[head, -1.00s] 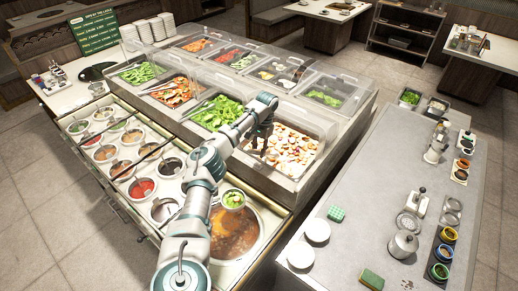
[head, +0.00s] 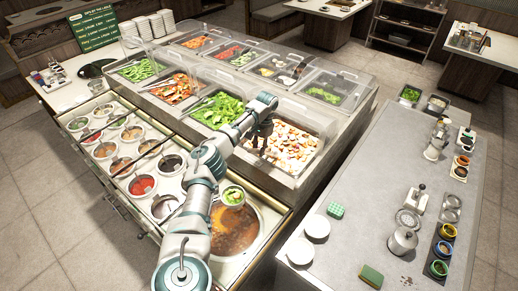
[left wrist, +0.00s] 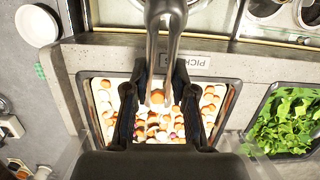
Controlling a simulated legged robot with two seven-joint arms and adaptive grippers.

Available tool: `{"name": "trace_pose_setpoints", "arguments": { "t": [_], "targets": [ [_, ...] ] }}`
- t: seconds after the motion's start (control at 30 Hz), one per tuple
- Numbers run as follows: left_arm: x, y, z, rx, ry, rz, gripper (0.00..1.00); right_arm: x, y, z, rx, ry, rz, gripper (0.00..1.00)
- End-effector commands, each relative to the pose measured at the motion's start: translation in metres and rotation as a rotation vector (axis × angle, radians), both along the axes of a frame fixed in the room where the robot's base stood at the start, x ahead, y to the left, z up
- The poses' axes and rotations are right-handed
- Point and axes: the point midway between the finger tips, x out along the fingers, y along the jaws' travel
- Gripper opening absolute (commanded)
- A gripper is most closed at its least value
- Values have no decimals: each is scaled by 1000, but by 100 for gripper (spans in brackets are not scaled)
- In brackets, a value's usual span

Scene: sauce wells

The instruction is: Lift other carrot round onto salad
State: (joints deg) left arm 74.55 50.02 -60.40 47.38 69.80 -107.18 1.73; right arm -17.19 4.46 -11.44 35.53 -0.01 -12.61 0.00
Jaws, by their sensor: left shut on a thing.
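My left gripper (head: 261,142) is over the front right pan (head: 290,174) of the salad bar, which holds many mixed orange, white and purple pieces. In the left wrist view the gripper (left wrist: 160,100) is shut on grey metal tongs (left wrist: 166,32), with its dark fingers on both sides. An orange carrot round (left wrist: 157,97) shows at the tongs' lower end; I cannot tell whether the tongs pinch it. A small bowl of green salad (head: 232,195) shows by the soup well (head: 232,240), partly beside my arm. My right gripper is not in view.
A clear sneeze guard (head: 318,118) stands around the pans. A pan of leafy greens (left wrist: 285,120) is beside the carrot pan. Several sauce wells (head: 130,150) lie left of my arm. A grey counter (head: 360,215) with plates, pots and a sponge stands to the right.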

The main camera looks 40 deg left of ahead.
Motion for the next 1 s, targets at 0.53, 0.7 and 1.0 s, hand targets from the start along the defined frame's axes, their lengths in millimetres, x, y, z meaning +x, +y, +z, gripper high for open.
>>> {"name": "trace_pose_setpoints", "arguments": {
  "t": [0.53,0.7,1.0],
  "targets": [
    [1,0,46,-1,-3,0,0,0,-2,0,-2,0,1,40],
    [1,0,65,0,-3,0,0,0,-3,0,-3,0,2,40],
    [1,0,99,0,-2,0,0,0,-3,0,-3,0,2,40]
  ]
}}
